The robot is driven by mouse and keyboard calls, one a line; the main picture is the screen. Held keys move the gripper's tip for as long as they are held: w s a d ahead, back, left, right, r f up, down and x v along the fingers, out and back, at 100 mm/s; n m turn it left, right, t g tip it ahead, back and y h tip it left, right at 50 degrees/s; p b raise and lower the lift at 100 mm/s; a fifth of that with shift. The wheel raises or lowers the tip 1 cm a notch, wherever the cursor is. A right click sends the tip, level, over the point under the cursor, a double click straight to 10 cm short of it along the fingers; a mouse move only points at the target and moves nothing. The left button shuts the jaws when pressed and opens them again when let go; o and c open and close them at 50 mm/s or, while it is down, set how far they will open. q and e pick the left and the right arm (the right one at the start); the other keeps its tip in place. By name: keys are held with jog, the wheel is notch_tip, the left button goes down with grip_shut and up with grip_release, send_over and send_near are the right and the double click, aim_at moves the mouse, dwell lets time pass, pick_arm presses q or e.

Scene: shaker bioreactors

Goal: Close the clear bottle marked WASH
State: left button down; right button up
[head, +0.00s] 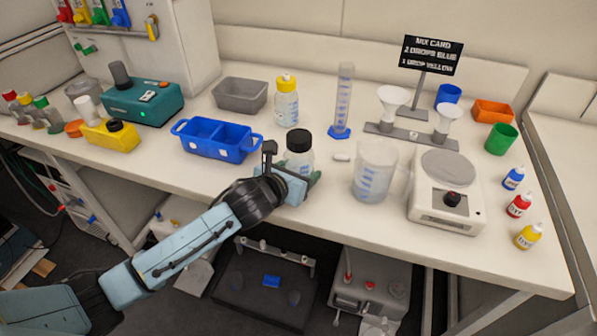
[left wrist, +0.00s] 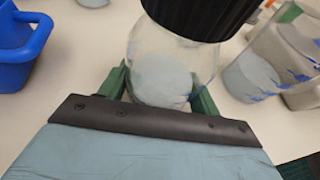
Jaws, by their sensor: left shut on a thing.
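A clear bottle (head: 300,160) with a black cap (head: 299,140) stands upright near the front edge of the bench. It also shows in the left wrist view (left wrist: 160,75), with the black ribbed cap (left wrist: 200,14) over its mouth. I cannot tell whether the cap is tight, and no WASH lettering is readable. My left gripper (left wrist: 160,97) has its green fingers on either side of the bottle's body, shut on it; it also shows in the head view (head: 301,180). A second clear bottle (head: 286,108) with a yellow cap stands behind. My right gripper is not in view.
A blue two-part tub (head: 214,153) stands left of the bottle. A clear beaker (head: 373,175) and a white scale (head: 445,200) stand to the right. A small white piece (head: 341,157) lies beside the bottle. A measuring cylinder (head: 343,100) stands behind.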

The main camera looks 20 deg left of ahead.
pick_arm(q)
jog(key=shift+c, duration=1.6)
grip_release()
jog(key=shift+f, duration=0.1)
jog(key=shift+s+r, duration=0.1)
jog(key=shift+r, duration=0.1)
jog(key=p+v, duration=0.1)
jog(key=v, duration=1.1)
jog(key=shift+p, duration=0.4)
jog(key=shift+f, duration=0.15)
